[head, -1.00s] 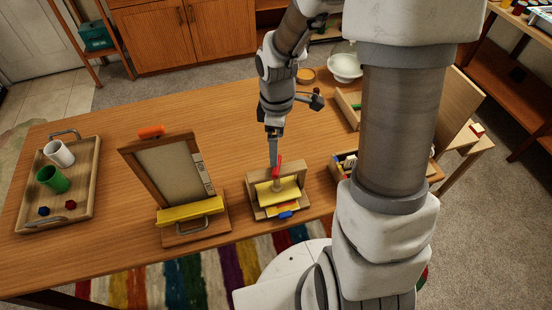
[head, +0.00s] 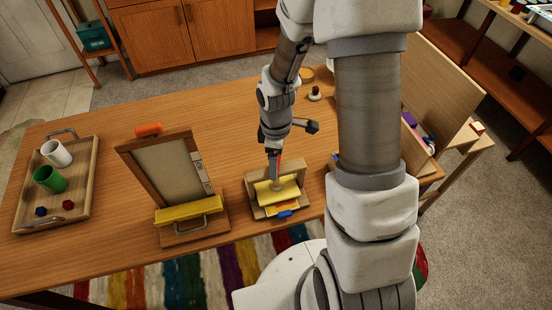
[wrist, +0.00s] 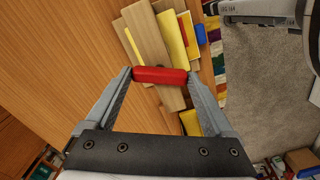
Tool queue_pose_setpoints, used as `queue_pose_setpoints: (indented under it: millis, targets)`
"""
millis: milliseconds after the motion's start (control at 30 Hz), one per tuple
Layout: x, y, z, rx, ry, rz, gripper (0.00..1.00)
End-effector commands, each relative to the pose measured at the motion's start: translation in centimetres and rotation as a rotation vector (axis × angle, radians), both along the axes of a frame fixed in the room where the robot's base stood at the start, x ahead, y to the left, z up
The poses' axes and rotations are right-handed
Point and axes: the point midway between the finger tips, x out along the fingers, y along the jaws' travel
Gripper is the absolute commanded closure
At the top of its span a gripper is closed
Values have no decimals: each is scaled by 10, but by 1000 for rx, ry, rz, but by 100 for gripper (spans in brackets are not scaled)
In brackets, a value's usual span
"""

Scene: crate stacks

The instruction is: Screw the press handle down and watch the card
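The press (head: 252,205) is a small wooden frame near the table's front edge, with a yellow plate and a grey screw post. Its red handle (wrist: 160,76) lies crosswise between the fingertips of my gripper (wrist: 160,75), which meet its two ends with no gap visible. In the head view my gripper (head: 275,157) points down over the press and hides most of the handle. Coloured pieces, orange-yellow and blue (head: 285,214), show low at the press front. I cannot tell which of them is the card.
A framed board with a yellow bar (head: 188,210) stands left of the press. A wooden tray (head: 88,208) holding a white mug (head: 56,153) and a green mug (head: 50,179) lies far left. My arm hides much of the right side.

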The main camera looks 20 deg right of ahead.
Motion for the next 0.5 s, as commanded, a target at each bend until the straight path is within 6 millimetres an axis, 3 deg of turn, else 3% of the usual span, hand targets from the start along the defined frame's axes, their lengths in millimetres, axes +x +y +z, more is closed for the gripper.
queue_pose_setpoints:
  millis: [33,233,500]
  targets:
    - [0,0,0,0,0,0,34]
    - [0,0,0,0,0,0,68]
    - [0,0,0,0,0,-31,68]
